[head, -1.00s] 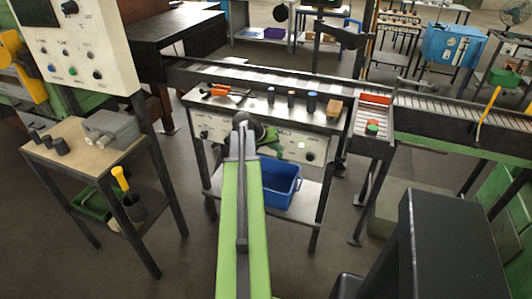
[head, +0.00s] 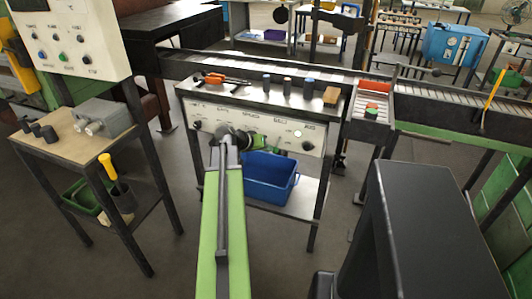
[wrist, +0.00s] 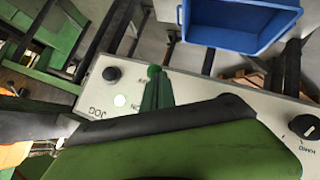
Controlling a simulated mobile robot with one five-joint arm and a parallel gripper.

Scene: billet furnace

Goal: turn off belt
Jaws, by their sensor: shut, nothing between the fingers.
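The white control panel (head: 225,118) is on the front of a bench below the conveyor belt (head: 330,82). A lit round button (head: 298,133) and a black knob (head: 308,146) are at its right end, another knob (head: 196,125) at its left. My gripper (head: 266,143) is in front of the panel's middle and hides part of it. In the wrist view my gripper's green fingers (wrist: 156,86) are shut and empty beside the lit button (wrist: 120,100) and the knob (wrist: 112,73). I cannot tell whether they touch the panel. "JOG" is readable; other labels are partly hidden.
A blue bin (head: 270,180) sits on the shelf below the panel. A side table (head: 60,150) with a grey device stands left, below a tall control box (head: 70,40). A dark block-like stand (head: 430,225) is at the front right. Floor is clear between.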

